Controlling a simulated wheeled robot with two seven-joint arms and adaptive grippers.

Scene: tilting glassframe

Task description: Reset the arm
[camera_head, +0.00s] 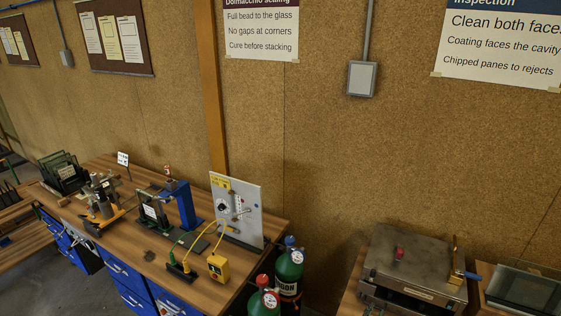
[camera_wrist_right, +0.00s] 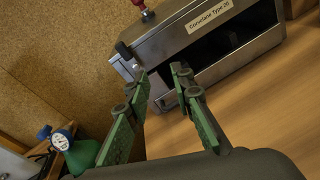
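My right gripper (camera_wrist_right: 160,82) shows in the right wrist view. Its two green-padded fingers stand apart with nothing between them. Beyond the fingertips is a grey metal box (camera_wrist_right: 215,40) with a label on its front and a red knob on top. In the head view the same box (camera_head: 412,262) stands on the bench at the lower right. Small dark green parts at the bottom edge there (camera_head: 374,309) seem to be the tips of my right gripper, mostly cut off. My left gripper is in neither view.
A wooden bench (camera_head: 150,250) at left carries a blue press stand (camera_head: 186,206), a white panel (camera_head: 238,207) and a yellow box (camera_head: 218,268). Green gas bottles (camera_head: 289,270) stand between the benches. A glass tray (camera_head: 525,290) is right of the metal box.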

